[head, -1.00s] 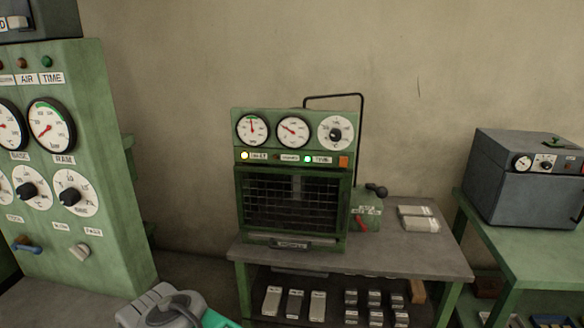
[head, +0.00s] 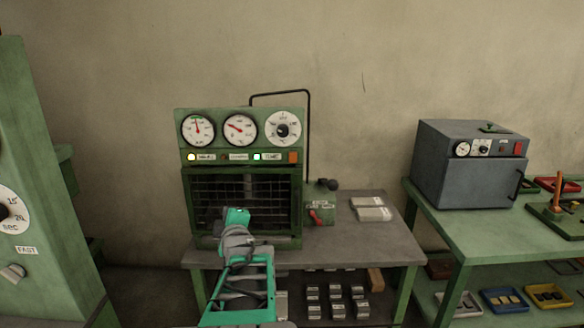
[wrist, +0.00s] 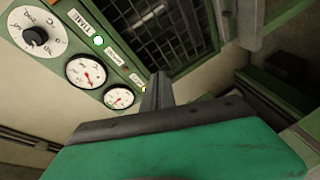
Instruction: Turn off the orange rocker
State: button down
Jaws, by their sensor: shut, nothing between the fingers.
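The orange rocker (head: 293,157) is at the right end of the label strip on the green machine (head: 243,114), below the dial. A lit green lamp (head: 257,157) and a lit yellow lamp (head: 192,157) are on the same strip. My gripper (head: 237,216) is in front of the machine's mesh door, below and left of the rocker, and apart from it. In the wrist view its fingers (wrist: 157,93) are shut and empty, with the machine's gauges and lamps beyond them. I cannot make out the rocker clearly in the wrist view.
A small green box with a red lever (head: 315,216) stands right of the machine on the grey table (head: 345,240). Pale packets (head: 371,208) lie farther right. A bent black rod (head: 308,130) rises behind the machine. A grey oven (head: 470,172) stands on the right bench.

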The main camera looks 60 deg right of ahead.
jog(key=s+d+r+g+h, duration=0.1)
jog(key=s+d+r+h, duration=0.1)
jog(key=s+d, duration=0.3)
jog(key=s+d+r+g+h, duration=0.1)
jog(key=s+d+r+h, duration=0.2)
jog(key=s, duration=0.5)
jog(key=d+h, duration=0.1)
jog(key=d, duration=0.1)
jog(key=shift+s+d+h, duration=0.3)
jog(key=shift+s+d, duration=0.05)
jog(key=shift+s, duration=0.05)
jog(key=p, duration=0.5)
send_near(291, 157)
jog(key=x, duration=0.7)
jog(key=shift+s, duration=0.15)
